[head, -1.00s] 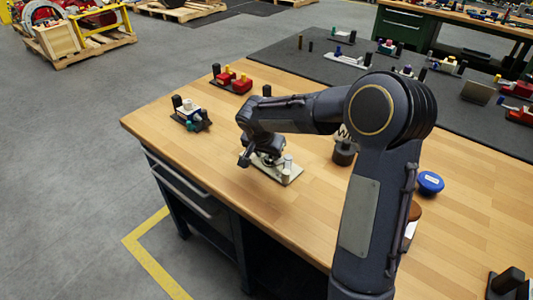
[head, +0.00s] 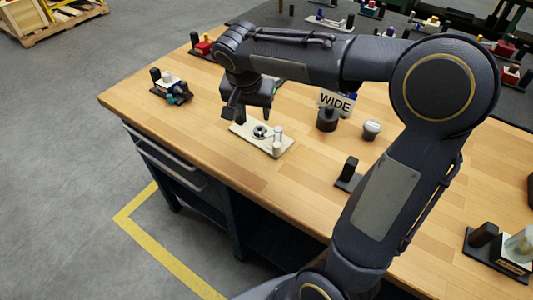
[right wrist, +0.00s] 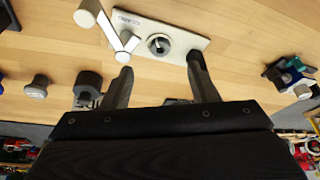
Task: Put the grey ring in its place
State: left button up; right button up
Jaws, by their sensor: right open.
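A pale plate (head: 279,150) lies on the wooden bench, and also shows in the right wrist view (right wrist: 185,42). A small grey ring (head: 261,131) with a dark centre sits on the plate's middle; in the right wrist view the ring (right wrist: 158,43) lies flat, with a pale bar across its opening. A light-grey post with an arm (right wrist: 122,40) stands beside it. My right gripper (head: 248,112) is open and empty above the plate's far-left side. Its fingers (right wrist: 161,82) are apart, with nothing between them. My left gripper is not in view.
A dark holder with a "WIDE" sign (head: 327,120), a grey knob (head: 372,129) and a black block (head: 348,172) stand to the right. A small valve assembly (head: 170,88) stands near the left edge. Bare wood (head: 225,160) lies in front of the plate.

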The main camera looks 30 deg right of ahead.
jog(key=s+a+f+n+t+y, duration=0.1)
jog(key=s+a+f+n+y, duration=0.1)
jog(key=s, duration=0.9)
jog(key=s+a+f+n+t+y, duration=0.1)
jog(key=s+a+n+y, duration=0.3)
jog(key=s, duration=0.7)
jog(key=shift+s+a+f+n+t, duration=0.2)
jog(key=shift+a+f+n+t, duration=0.3)
jog(key=shift+n, duration=0.4)
jog(key=shift+a+f, duration=0.1)
